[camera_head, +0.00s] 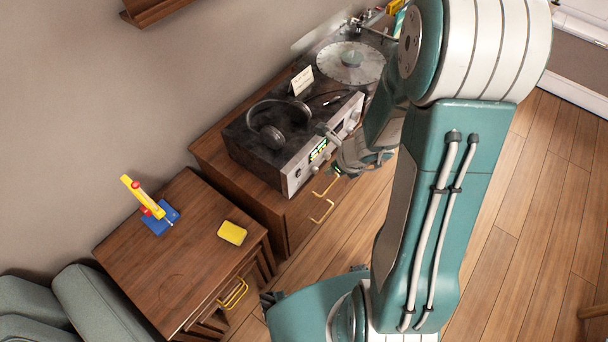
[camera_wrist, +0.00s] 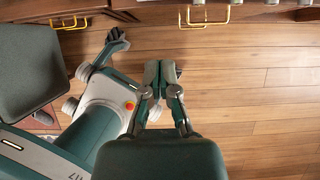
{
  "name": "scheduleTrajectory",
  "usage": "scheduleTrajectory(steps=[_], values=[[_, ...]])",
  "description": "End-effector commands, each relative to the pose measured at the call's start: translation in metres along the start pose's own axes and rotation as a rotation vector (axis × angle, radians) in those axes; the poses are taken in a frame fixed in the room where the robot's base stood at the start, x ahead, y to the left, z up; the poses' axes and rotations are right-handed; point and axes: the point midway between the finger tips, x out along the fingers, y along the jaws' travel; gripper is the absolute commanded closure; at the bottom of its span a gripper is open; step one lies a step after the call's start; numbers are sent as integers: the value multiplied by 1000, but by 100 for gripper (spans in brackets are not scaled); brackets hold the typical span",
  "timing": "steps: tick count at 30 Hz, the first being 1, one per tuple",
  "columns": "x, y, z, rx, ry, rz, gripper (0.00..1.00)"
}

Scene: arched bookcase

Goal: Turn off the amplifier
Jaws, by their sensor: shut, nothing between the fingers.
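The amplifier (camera_head: 296,172) is a dark box with a silver front panel. It stands on the wooden cabinet in the head view. Its front display glows green, and knobs show along the panel. My gripper (camera_head: 338,150) is by the front of the amplifier and hides part of the panel; I cannot tell whether it touches. In the wrist view my gripper (camera_wrist: 162,68) is shut and empty, seen above the floor. The amplifier's power control cannot be made out.
Headphones (camera_head: 275,124) and a small white card (camera_head: 302,80) rest on top of the amplifier. A turntable (camera_head: 350,63) stands behind it. A side table (camera_head: 190,262) holds a yellow block (camera_head: 232,233) and a blue-and-yellow object (camera_head: 152,208). Gold drawer handles (camera_wrist: 205,20) stick out below.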

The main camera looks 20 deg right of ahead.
Motion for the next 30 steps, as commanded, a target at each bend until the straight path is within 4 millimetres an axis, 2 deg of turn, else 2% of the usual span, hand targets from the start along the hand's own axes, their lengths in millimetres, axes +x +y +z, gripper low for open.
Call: scheduleTrajectory(steps=[8, 17, 29, 30], values=[[9, 1, 1, -2, 0, 3, 100], [45, 1, 0, -3, 1, 3, 100], [102, 2, 0, -4, 2, 3, 100], [107, 2, 6, -8, 0, 2, 100]])
